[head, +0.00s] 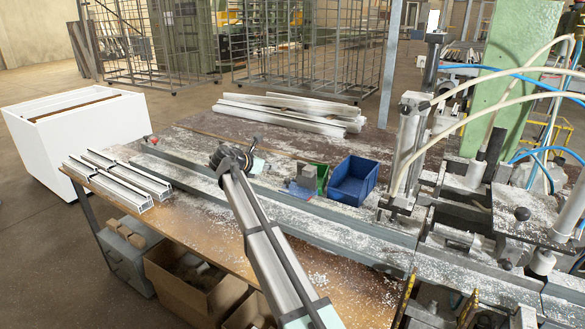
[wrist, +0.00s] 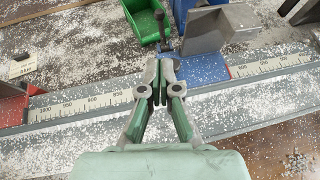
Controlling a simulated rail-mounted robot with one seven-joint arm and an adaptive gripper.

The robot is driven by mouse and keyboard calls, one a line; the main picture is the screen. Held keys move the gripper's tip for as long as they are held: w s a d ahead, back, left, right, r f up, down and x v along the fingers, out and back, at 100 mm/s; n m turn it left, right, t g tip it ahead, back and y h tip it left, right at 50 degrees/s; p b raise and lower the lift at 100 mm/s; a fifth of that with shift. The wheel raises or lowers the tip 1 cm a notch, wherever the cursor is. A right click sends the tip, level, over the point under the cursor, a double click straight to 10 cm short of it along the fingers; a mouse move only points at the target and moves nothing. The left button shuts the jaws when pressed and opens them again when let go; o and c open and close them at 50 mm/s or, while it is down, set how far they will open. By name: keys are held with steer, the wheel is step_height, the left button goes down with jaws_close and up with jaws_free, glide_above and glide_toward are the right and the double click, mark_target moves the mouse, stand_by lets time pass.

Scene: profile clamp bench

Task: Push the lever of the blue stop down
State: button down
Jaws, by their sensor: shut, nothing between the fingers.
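The blue stop (wrist: 213,73) sits on the rail just right of my fingertips in the wrist view, with a grey plate (wrist: 221,29) on it. In the head view the blue stop (head: 301,190) is in front of the small bins. A dark lever (wrist: 160,22) with a round knob stands up at the stop's left side, just beyond my fingertips. My gripper (wrist: 160,68) is shut and empty, its tips close to the lever's foot. I cannot tell whether they touch it. In the head view my arm's end is left of the stop, fingers unclear.
A green bin (wrist: 144,22) and a blue bin (head: 353,182) stand behind the rail. A red stop (wrist: 12,108) is at the left of the scale (wrist: 85,103). White profiles (head: 118,182) lie at the bench's left. A clamp (head: 408,150) with hoses rises at right.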

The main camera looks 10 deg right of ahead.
steer(key=p+x, duration=0.3)
steer(key=x, duration=1)
steer(key=shift+w+d+r+p, duration=0.25)
steer(key=shift+w+d+p, duration=0.1)
steer(key=shift+w+d, duration=0.1)
steer(key=shift+w+a+r+p, duration=0.1)
steer(key=shift+a+r+p, duration=0.1)
steer(key=shift+p, duration=0.2)
